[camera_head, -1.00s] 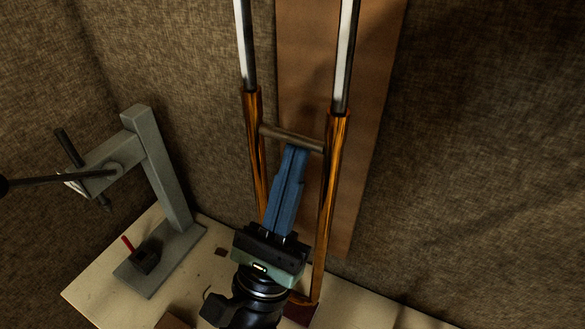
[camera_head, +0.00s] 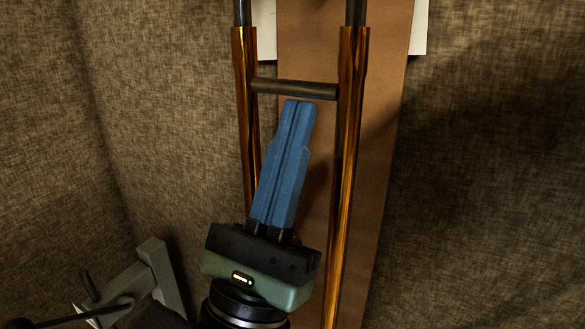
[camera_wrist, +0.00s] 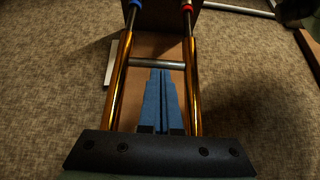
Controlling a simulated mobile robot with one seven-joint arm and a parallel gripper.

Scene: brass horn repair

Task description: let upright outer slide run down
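The outer slide (camera_head: 350,160) stands upright as two amber-brass tubes joined by a dull metal crossbar (camera_head: 293,89). It also shows in the wrist view (camera_wrist: 194,85). Thinner dark inner tubes (camera_head: 356,12) come out of its upper ends. My gripper (camera_head: 300,101) has its two blue fingers pressed together, with only a thin seam between them. It points up between the tubes. The fingertips (camera_wrist: 160,71) are right under the crossbar, touching it or nearly so; I cannot tell which. The slide's lower end is out of view.
A brown board (camera_head: 395,90) stands behind the slide, with white pieces (camera_head: 419,28) at its edges. A grey stand with an arm (camera_head: 155,262) is at lower left. Blue (camera_wrist: 135,4) and red (camera_wrist: 187,7) bands sit high on the inner tubes. Brown fabric walls surround this.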

